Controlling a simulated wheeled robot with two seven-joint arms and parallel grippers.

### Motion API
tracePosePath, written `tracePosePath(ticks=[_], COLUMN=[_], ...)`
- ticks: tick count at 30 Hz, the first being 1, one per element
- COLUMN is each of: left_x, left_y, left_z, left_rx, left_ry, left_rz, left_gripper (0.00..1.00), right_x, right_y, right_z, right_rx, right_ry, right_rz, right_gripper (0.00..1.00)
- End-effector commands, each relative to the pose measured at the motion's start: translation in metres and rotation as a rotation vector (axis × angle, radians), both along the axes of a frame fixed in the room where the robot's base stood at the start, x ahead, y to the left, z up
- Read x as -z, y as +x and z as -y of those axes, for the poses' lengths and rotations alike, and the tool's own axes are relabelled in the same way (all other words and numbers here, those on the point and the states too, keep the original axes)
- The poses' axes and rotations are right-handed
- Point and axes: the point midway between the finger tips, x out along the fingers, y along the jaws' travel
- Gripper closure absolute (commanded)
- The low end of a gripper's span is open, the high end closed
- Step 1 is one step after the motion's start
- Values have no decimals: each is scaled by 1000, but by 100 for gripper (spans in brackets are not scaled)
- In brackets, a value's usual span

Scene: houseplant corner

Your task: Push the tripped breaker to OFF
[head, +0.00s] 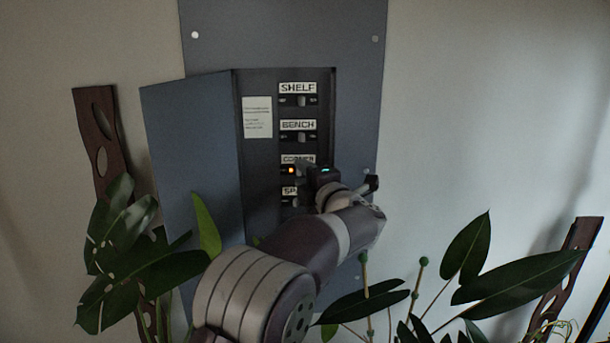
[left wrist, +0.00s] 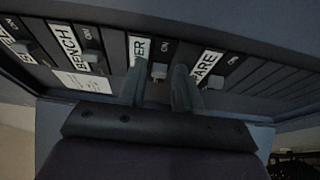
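A grey breaker panel (head: 355,110) on the wall has rows labelled SHELF, BENCH, CORNER and a partly covered one that reads SPARE in the left wrist view. The CORNER row shows an orange light (head: 291,170); my left gripper (head: 310,172) covers its right part. In the left wrist view, the CORNER switch (left wrist: 159,71) is between the two fingers of my left gripper (left wrist: 159,82), with a gap around it. Whether a finger touches it I cannot tell. My right gripper is out of view.
The panel door (head: 190,150) stands open at the left. A paper notice (head: 257,117) is left of the switches. The SHELF switch (head: 301,101) and BENCH switch (head: 301,137) are above. Leafy plants (head: 120,240) stand low on both sides of my arm.

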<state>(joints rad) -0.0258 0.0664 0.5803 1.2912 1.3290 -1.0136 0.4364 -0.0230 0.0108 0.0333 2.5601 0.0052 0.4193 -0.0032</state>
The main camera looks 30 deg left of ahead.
Motion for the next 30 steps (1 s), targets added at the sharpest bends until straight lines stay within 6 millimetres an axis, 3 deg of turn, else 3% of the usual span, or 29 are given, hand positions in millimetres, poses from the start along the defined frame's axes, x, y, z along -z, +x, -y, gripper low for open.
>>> tracePosePath(ticks=[1,3,8,15,19,30], left_x=[0,0,2,12,8,-1], left_y=[0,0,-1,-9,-10,-10], left_z=[0,0,-1,-11,-16,-16], left_rx=[0,0,8,240,368,452], left_ry=[0,0,-1,2,2,0], left_rz=[0,0,1,7,6,-2], left_gripper=[85,100,100,100,100,100], right_x=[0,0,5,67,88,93], right_y=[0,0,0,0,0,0], right_z=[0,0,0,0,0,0], right_rx=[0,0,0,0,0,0], right_ry=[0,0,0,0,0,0], right_rz=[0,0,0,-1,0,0], right_gripper=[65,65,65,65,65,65])
